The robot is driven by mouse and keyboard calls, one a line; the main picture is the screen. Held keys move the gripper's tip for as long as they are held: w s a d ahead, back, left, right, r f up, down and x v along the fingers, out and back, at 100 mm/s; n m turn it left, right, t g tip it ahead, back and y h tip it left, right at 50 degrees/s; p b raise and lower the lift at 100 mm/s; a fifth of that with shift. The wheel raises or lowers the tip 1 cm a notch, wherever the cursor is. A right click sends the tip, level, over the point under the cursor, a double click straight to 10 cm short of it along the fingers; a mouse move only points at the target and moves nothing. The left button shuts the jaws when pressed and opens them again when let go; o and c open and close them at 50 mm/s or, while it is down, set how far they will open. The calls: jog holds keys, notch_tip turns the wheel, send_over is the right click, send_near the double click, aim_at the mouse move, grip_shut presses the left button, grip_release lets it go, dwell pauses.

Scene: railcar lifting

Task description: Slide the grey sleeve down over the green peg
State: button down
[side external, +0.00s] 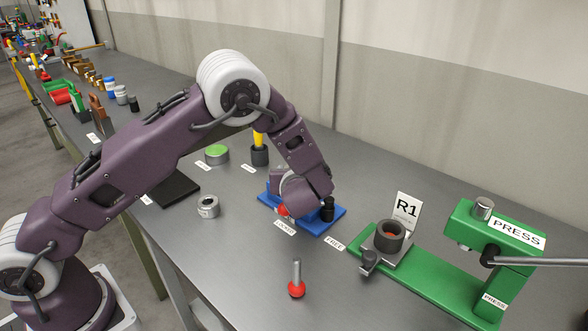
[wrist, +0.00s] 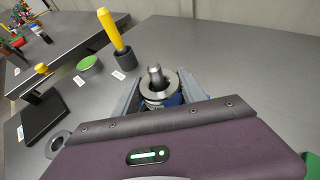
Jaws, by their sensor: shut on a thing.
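My gripper (wrist: 158,92) is shut on a grey sleeve (wrist: 171,87), with one finger at each side of it. A grey metal pin (wrist: 155,73) stands up through or behind the sleeve's opening; I cannot tell how deep the sleeve sits on it. Blue shows just below the sleeve. In the side view my gripper (side external: 284,205) is low over a blue fixture (side external: 322,225), where the arm largely hides the sleeve. A red part (side external: 283,211) shows beside it. No peg that is clearly green shows in either view.
A black cylinder (side external: 328,208) stands on the fixture's right part. A loose grey ring (side external: 208,206) and a red-based pin (side external: 297,283) are on the bench. A green press (side external: 480,235) stands at right. A yellow-handled tool (wrist: 110,30) stands in a dark holder behind.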

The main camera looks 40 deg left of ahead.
jog(key=shift+f, duration=0.4)
dwell(0.3)
jog(key=c, duration=0.6)
grip_release()
